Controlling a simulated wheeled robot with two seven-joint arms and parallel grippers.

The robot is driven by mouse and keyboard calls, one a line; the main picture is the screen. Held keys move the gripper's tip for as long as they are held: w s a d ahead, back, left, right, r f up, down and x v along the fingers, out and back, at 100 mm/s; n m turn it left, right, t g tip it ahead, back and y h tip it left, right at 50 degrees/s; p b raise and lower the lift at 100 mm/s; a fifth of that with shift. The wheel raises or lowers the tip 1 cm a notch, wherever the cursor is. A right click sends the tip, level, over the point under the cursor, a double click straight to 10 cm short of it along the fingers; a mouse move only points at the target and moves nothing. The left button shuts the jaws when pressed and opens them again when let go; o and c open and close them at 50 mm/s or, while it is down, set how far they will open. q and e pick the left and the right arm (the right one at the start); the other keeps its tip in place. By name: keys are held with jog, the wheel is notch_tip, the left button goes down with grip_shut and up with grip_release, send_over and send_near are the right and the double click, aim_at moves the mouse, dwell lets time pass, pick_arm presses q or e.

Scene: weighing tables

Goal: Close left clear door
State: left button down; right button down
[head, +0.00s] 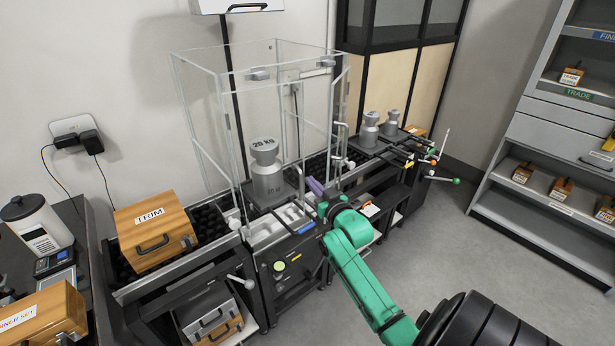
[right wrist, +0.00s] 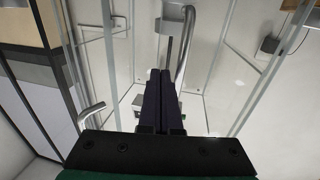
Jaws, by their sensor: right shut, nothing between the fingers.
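A tall clear weighing case (head: 222,125) with thin metal edges stands around a scale. Its left clear pane (head: 200,110) shows at the case's left side; I cannot tell how far the left door stands open. A silver 20 KG weight (head: 266,175) stands upright inside. My right gripper (head: 314,185), with dark purple fingers, is shut and empty in front of the case, right of the weight. In the right wrist view its fingers (right wrist: 160,75) point at the clear panes, close beside a curved metal handle (right wrist: 186,45); contact is unclear. My left gripper is out of view.
A wooden TRIM box (head: 152,232) sits on the left cart. Two more silver weights (head: 370,130) stand on the bench behind, to the right. A shelf rack (head: 540,190) stands far right. Grey floor (head: 450,240) is open between them.

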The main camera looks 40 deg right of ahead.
aim_at(303, 170)
jog(key=x, duration=0.3)
jog(key=shift+d, duration=0.1)
jog(key=b+x, duration=0.2)
jog(key=x, duration=0.1)
jog(key=shift+w+d+r, duration=0.2)
jog(key=shift+w+d, duration=0.05)
jog(key=shift+w, duration=0.1)
